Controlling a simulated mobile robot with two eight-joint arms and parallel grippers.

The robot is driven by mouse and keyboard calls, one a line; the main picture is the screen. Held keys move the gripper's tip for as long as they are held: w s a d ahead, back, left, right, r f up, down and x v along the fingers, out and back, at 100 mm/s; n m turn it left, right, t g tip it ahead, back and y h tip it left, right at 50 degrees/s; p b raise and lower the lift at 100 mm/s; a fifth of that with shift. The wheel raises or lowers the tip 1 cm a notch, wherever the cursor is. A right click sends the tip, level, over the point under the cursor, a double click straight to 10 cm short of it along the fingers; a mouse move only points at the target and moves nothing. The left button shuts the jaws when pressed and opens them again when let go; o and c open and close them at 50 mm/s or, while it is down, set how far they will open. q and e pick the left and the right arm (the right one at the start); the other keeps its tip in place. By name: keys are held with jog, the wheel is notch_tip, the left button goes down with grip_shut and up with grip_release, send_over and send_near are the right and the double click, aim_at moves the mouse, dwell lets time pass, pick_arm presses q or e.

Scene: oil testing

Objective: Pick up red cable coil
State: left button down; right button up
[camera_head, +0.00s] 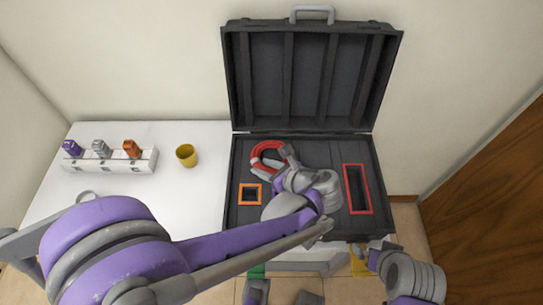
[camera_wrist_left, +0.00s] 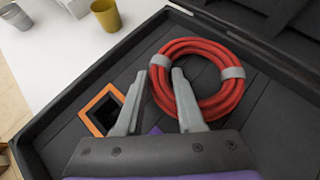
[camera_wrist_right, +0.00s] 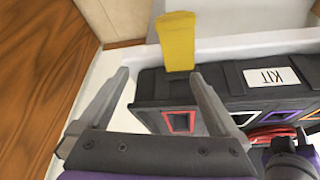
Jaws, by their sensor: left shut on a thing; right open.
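The red cable coil (camera_head: 262,157) lies in the back left part of the open black case (camera_head: 240,222), and it also shows in the left wrist view (camera_wrist_left: 207,102). It is a round bundle with grey ties. My left gripper (camera_wrist_left: 160,72) has its fingers shut on the left side of the coil, at a grey tie. In the head view, the left wrist covers the coil's right side.
The case lid (camera_head: 310,75) stands open behind. An orange-framed slot (camera_head: 250,206) and a red-framed slot (camera_head: 347,180) are in the case. A yellow cup (camera_head: 186,155) and a white rack (camera_head: 145,165) with several coloured items stand on the white table at left. A wooden door (camera_head: 500,200) is at right.

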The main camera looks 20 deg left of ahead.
pick_arm(q)
jog(key=shift+s, duration=0.1)
notch_tip(320, 180, up, 9)
jog(key=shift+r+p, duration=0.15)
jog(key=shift+p, duration=0.7)
pick_arm(e)
jog(key=shift+w+r, duration=0.1)
jog(key=shift+r, duration=0.8)
pick_arm(q)
jog(key=shift+r, duration=0.35)
